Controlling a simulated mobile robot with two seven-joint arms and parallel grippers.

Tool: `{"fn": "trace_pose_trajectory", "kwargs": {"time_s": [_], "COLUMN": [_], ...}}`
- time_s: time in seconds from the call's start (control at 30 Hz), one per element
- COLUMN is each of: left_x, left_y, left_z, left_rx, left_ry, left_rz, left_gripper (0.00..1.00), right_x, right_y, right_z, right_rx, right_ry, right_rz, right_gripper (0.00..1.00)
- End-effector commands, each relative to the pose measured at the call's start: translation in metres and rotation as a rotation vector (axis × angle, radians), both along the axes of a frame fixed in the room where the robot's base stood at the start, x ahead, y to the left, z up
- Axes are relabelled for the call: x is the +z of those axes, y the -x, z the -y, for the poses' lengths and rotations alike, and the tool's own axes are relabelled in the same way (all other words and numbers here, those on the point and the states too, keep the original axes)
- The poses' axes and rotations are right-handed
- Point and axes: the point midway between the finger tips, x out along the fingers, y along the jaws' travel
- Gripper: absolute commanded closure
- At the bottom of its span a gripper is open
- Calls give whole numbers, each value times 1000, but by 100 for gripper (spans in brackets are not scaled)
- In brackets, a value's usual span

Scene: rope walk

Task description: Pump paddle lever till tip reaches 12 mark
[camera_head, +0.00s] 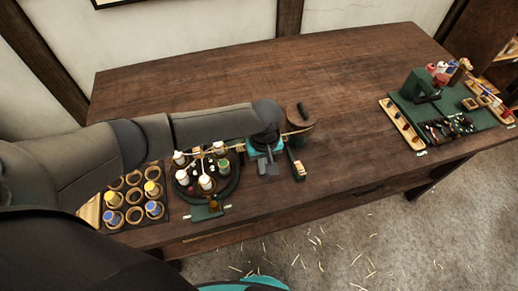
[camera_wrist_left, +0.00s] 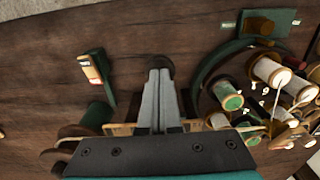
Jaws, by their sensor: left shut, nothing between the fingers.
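My left gripper (camera_head: 267,170) is shut and empty, pointing down over the table just right of a round green stand of bobbins (camera_head: 236,190). In the left wrist view its fingertips (camera_wrist_left: 160,72) are together, with a small dark rounded piece just beyond them; I cannot tell whether they touch it. A green plate with a brown block (camera_head: 207,211), perhaps the paddle lever, sits at the stand's front; it also shows in the left wrist view (camera_wrist_left: 262,24). White numerals show among the bobbins (camera_wrist_left: 229,96). A 12 mark and the tip are not legible.
A green piece with an orange label (camera_head: 298,168) stands right of the gripper, near a round wooden drum (camera_head: 300,116). A rack of wooden rings and bottles (camera_head: 135,198) is at left. A green tool board (camera_head: 440,107) is far right. The table's middle is clear.

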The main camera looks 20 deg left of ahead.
Motion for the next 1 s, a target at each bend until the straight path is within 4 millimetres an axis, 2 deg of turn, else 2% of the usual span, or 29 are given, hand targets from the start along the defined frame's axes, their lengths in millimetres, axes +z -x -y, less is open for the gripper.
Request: {"fn": "trace_pose_trajectory", "kwargs": {"time_s": [1.0], "left_x": [-37], "left_y": [2], "left_z": [0], "left_rx": [1], "left_ry": [-2], "left_rz": [0], "left_gripper": [100], "right_x": [-18], "right_y": [-1], "right_z": [0], "right_rx": [0], "right_ry": [0], "right_rz": [1], "right_gripper": [50]}}
